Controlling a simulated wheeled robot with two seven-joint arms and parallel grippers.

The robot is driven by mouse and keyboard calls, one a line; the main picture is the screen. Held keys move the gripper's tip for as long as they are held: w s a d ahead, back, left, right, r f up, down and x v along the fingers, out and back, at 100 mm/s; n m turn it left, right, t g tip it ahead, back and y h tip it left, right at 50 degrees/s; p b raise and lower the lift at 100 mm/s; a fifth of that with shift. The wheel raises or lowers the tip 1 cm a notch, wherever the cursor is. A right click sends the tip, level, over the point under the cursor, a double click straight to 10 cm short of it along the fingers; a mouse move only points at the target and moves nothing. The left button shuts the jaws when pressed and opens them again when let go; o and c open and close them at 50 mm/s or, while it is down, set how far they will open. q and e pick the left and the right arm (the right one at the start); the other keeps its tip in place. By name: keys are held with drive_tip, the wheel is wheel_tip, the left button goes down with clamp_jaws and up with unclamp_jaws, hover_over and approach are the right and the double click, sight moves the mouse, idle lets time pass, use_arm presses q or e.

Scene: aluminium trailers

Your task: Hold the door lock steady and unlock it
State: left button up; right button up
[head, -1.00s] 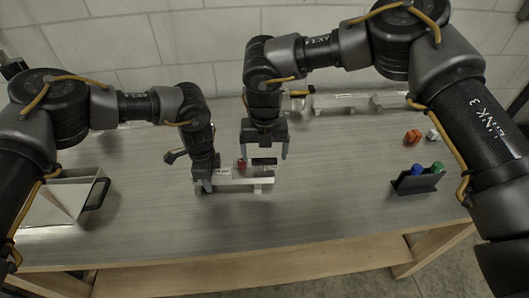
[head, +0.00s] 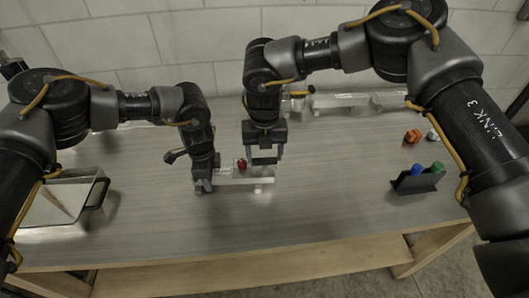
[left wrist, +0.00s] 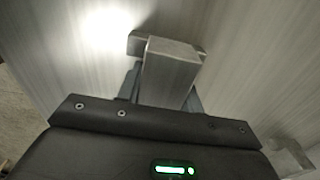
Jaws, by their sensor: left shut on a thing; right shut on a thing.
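The door lock is a pale aluminium bar (head: 232,181) lying on the table in the head view, with a red part (head: 241,165) and a dark part near its right end. My left gripper (head: 205,186) is shut on the left end of the lock; in the left wrist view the metal block (left wrist: 171,62) sits between its fingers. My right gripper (head: 264,161) points down over the right part of the lock and is shut on the dark part there. The grip itself is small and partly hidden by the fingers.
A metal tray with a dark handle (head: 97,193) stands at the left. Another aluminium bar (head: 345,101) lies at the back. An orange piece (head: 413,136) and a black holder (head: 415,182) with blue and green items are at the right. The table's front is clear.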

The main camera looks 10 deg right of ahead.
sight(262, 159)
drive_tip(key=n, duration=0.4)
drive_tip(key=shift+a, duration=0.15)
drive_tip(key=n, duration=0.5)
drive_tip(key=shift+a, duration=0.15)
drive_tip(key=n, duration=0.4)
drive_tip(key=shift+s+a, duration=0.1)
drive_tip(key=shift+s, duration=0.1)
drive_tip(key=shift+s+n, duration=0.15)
drive_tip(key=shift+n, duration=2.05)
use_arm(q)
drive_tip(key=shift+a, duration=0.1)
use_arm(e)
drive_tip(key=o, duration=1)
drive_tip(key=shift+r, duration=0.1)
wheel_tip(262, 159, up, 12)
